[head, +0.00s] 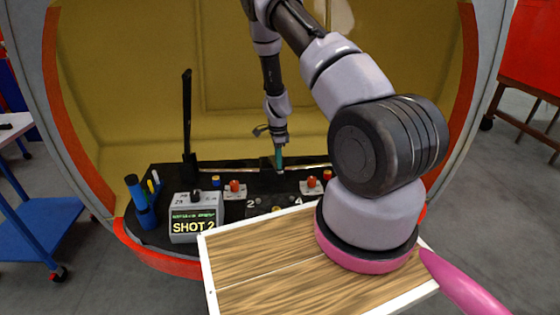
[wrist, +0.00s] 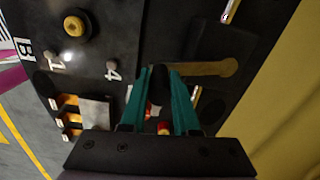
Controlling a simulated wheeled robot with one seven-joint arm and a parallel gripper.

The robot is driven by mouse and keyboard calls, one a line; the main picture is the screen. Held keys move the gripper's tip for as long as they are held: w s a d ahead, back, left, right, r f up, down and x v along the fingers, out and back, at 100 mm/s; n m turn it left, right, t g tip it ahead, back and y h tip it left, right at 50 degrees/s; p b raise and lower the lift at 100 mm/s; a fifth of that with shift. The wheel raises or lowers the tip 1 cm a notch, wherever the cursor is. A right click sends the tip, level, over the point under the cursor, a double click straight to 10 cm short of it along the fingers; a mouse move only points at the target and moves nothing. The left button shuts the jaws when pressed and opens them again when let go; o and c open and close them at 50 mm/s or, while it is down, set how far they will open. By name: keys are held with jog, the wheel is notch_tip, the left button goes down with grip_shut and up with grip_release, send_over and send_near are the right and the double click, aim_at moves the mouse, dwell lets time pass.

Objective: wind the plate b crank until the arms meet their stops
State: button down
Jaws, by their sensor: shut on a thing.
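My gripper (head: 281,159) reaches down over the black bench in the head view. In the wrist view its teal fingers (wrist: 158,100) are shut on a dark upright crank handle (wrist: 157,78). A flat brass-coloured crank arm (wrist: 205,68) runs from beside the handle to the right, ending in a round end. A letter B (wrist: 22,47) is printed on the dark plate at the left of the wrist view. The crank is hidden behind my gripper in the head view. I cannot make out the arms or their stops for certain.
A tall black lever (head: 187,125) rises behind. A yellow round knob (wrist: 77,26) shows in the wrist view.

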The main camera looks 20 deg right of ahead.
jog(key=shift+a, duration=0.55)
jog(key=c, duration=0.6)
grip_release()
jog(key=shift+c, duration=0.2)
jog(key=shift+d, duration=0.1)
jog(key=shift+d+r, duration=0.1)
notch_tip(320, 180, up, 11)
jog(key=shift+f, duration=0.2)
